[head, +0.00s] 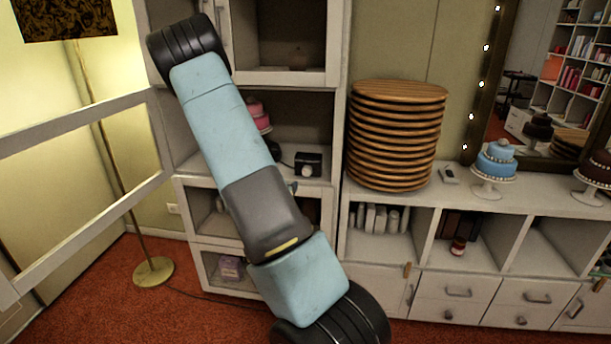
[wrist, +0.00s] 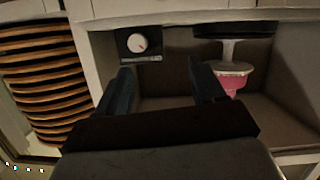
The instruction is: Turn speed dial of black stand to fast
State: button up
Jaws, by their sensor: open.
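The black control box (head: 307,165) with a pale round dial sits on the middle shelf of the white cabinet. In the wrist view, which is upside down, its white dial (wrist: 138,43) faces me with a small red mark. The dial's setting is too small to read. A black stand (wrist: 232,30) carrying a pink cake (wrist: 232,80) is beside the box; the cake also shows in the head view (head: 258,114), partly behind my arm. My gripper (wrist: 162,68) is open and empty, its fingers apart, short of the box. My arm mostly hides it in the head view.
A tall stack of wooden boards (head: 397,135) stands right of the shelf. A blue cake (head: 497,160) on a white stand and a small grey device (head: 447,174) are on the counter. Cabinet side walls bound the shelf. A floor lamp (head: 153,270) stands at left.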

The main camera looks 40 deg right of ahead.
aim_at(306, 172)
jog(key=s+d+f+n+t+h, duration=0.1)
jog(key=s+d+f+n+h, duration=0.1)
jog(key=d+f+h, duration=0.15)
jog(key=shift+y, duration=0.35)
jog(key=x, duration=0.9)
jog(key=r+x, duration=0.1)
jog(key=x, duration=0.4)
jog(key=shift+s, duration=0.1)
